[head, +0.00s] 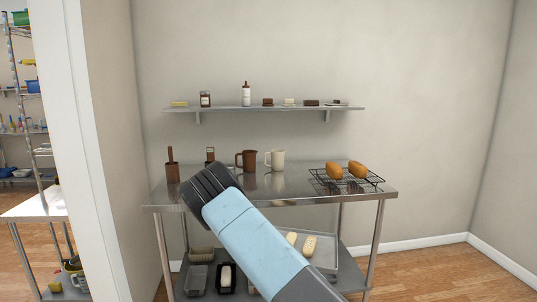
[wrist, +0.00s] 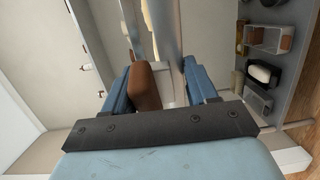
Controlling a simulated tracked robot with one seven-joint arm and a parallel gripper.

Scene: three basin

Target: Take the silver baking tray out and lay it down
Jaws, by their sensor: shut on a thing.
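The silver baking tray (head: 342,264) is on the lower shelf of the steel table in the head view, with pale loaves (head: 309,246) on it. My forearm covers its left part. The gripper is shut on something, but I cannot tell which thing.
The steel tabletop (head: 300,188) holds a brown canister (head: 172,173), a brown mug (head: 249,160), a cream mug (head: 277,159) and a wire rack (head: 350,185) with orange-brown loaves. A wall shelf (head: 265,109) hangs above. The right floor is clear.

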